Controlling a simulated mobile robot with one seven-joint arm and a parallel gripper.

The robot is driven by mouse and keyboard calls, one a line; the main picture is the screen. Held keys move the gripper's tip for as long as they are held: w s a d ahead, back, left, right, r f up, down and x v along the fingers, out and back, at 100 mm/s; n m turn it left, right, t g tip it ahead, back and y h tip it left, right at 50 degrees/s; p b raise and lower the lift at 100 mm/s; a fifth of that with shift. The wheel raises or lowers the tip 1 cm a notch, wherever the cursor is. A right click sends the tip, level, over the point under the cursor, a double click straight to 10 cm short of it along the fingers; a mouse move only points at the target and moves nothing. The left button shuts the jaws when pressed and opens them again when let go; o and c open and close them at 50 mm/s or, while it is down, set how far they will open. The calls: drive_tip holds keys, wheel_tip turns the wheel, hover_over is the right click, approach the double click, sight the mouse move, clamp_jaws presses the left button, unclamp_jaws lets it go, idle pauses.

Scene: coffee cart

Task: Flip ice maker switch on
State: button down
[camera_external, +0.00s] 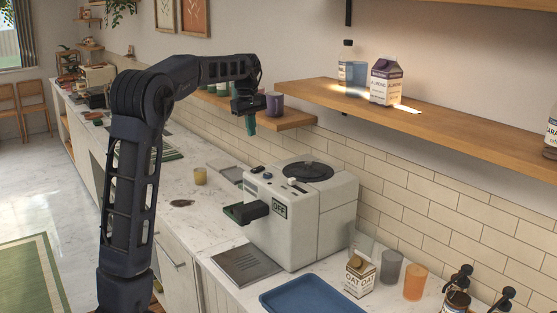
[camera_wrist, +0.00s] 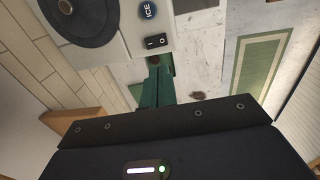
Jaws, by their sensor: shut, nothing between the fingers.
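The white ice maker (camera_external: 330,213) stands on the counter, with a round dark lid (camera_external: 307,171) on top and a front label reading OFF (camera_external: 279,211). Its black rocker switch (camera_wrist: 156,41) lies near a top corner, beside a round dark ICE badge (camera_wrist: 147,10). In the external view the switch shows as a small black piece (camera_external: 258,169). My gripper (camera_external: 251,130) is shut and empty, with green fingers pointing down. It hangs above and behind the switch corner, apart from the machine. In the wrist view the fingertips (camera_wrist: 154,62) appear just below the switch.
A wooden shelf (camera_external: 430,118) with a carton (camera_external: 386,82) runs along the wall. A lower shelf (camera_external: 292,121) with a purple cup (camera_external: 274,104) is close behind my gripper. A blue tray (camera_external: 312,297) and an oat carton (camera_external: 360,272) stand in front of the machine.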

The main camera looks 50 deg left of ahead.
sight(261, 167)
drive_tip(key=shift+s+r, duration=0.15)
drive_tip(key=shift+r, duration=0.65)
drive_tip(key=shift+w+r+t, duration=0.1)
drive_tip(key=shift+w+t, duration=0.2)
drive_tip(key=shift+w, duration=0.4)
drive_tip(key=shift+d, duration=0.1)
drive_tip(key=f, duration=0.4)
drive_tip(key=w+f, duration=0.1)
drive_tip(key=f, duration=0.4)
drive_tip(key=w+f, duration=0.1)
drive_tip(key=f, duration=0.4)
